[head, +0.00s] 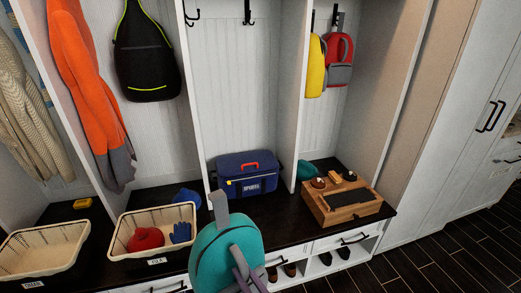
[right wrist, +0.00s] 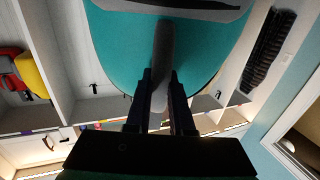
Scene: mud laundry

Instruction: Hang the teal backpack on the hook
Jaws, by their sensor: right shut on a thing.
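The teal backpack (head: 228,252) is upright in the head view at the bottom centre, in front of the bench, with a grey loop (head: 218,206) above its top. In the right wrist view, the backpack (right wrist: 120,50) fills the upper middle. My right gripper (right wrist: 160,105) is shut there on a grey strap (right wrist: 163,60) of the backpack. I cannot clearly make out this gripper in the head view. Black hooks are on the back wall of the middle cubby: a left hook (head: 191,14) and a right hook (head: 248,12), both bare. My left gripper is not in view.
A blue sports bag (head: 251,178) sits in the middle cubby. A wooden box (head: 340,208) is to its right. Two baskets (head: 40,250) (head: 125,228) stand at left. A black backpack (head: 147,60), yellow bag (head: 316,65) and red bag (head: 340,50) hang in side cubbies; dividers separate them.

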